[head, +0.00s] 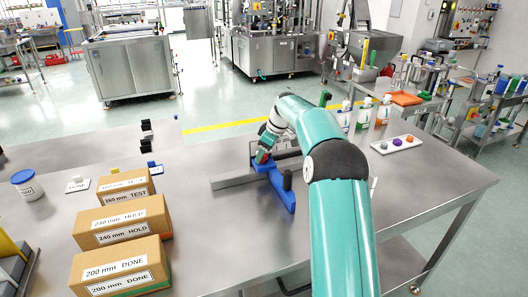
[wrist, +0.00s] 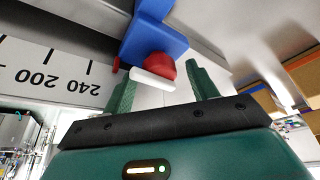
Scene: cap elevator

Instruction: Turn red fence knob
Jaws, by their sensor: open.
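The red fence knob (wrist: 160,66) shows in the wrist view as a rounded red piece with a pale bar in front of it, set on the blue fence block (wrist: 155,38). My gripper (wrist: 163,72) is open. Its two green fingers stand on either side of the knob, with visible gaps. In the head view the knob (head: 262,157) is a small red spot at the left end of the blue fence (head: 281,187). My arm reaches over the table there, and my gripper (head: 266,147) is mostly hidden by its own wrist.
A scale marked 200 and 240 (wrist: 50,75) runs beside the fence. A grey rail (head: 233,181) crosses under it. Labelled cardboard boxes (head: 120,228) stand at left; bottles (head: 364,113) and a white tray with coloured caps (head: 396,144) stand at right.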

